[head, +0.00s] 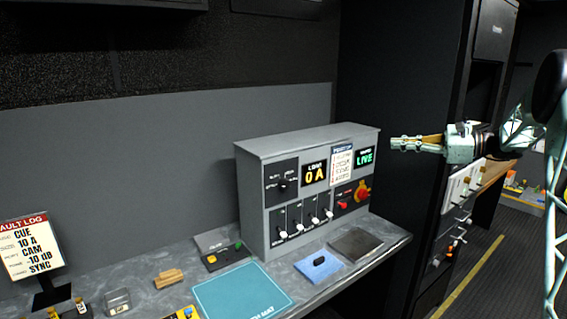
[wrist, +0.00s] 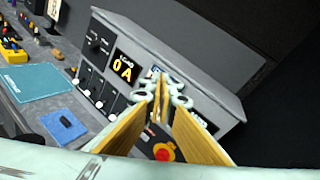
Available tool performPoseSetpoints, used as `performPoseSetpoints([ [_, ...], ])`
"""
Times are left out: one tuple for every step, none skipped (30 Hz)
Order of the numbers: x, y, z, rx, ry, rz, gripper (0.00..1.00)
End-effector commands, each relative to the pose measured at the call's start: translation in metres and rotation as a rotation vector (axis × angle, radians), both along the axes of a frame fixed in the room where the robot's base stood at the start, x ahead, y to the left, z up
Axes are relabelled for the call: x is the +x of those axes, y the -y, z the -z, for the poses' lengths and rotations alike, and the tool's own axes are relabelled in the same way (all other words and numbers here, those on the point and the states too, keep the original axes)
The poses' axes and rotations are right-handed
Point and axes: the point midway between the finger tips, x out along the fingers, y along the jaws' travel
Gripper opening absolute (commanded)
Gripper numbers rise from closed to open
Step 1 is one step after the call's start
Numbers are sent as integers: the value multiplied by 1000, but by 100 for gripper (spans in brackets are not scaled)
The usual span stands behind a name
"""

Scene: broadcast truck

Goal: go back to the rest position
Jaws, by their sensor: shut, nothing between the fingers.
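My gripper (head: 398,143) is in the right half of the head view, raised above the desk and to the right of the grey control box (head: 250,207). Its fingers point left. In the wrist view the fingertips (wrist: 160,92) are together with nothing between them, in front of the same grey box (wrist: 205,75). The box shows a yellow "0 A" display (head: 315,173), a green "LIVE" display (head: 365,157) and a red knob (head: 362,190). The fingers cover part of its front in the wrist view.
The desk (head: 140,291) holds a teal mat (head: 240,290), a blue pad (head: 318,266), a dark pad (head: 355,243), a small button box (head: 223,257) and a fault log sign (head: 28,243). A dark rack (head: 400,80) stands behind my gripper.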

Motion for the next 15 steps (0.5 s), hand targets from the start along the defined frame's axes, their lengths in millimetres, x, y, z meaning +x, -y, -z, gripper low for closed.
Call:
performPoseSetpoints([
  [-6, -11, -5, -23, 1, -12, 0],
  [-9, -16, -7, -35, 2, -17, 0],
  [-14, -23, -10, -53, 3, -25, 0],
  [-18, -29, -12, -66, 3, -32, 0],
  [-21, -34, -14, -78, 3, -39, 0],
  [-26, -42, -16, -95, 4, -47, 0],
  [-30, -47, -17, -109, 4, -53, 0],
  [-34, -52, -19, -122, 6, -60, 0],
  [-39, -59, -21, -140, 7, -69, 0],
  [-43, -63, -23, -153, 7, -75, 0],
  [-47, -69, -25, -166, 8, -81, 0],
  [-53, -75, -26, -183, 10, -91, 0],
  [-57, -80, -28, -196, 11, -97, 0],
  [-61, -85, -29, -210, 13, -104, 0],
  [-67, -92, -31, -228, 15, -113, 0],
])
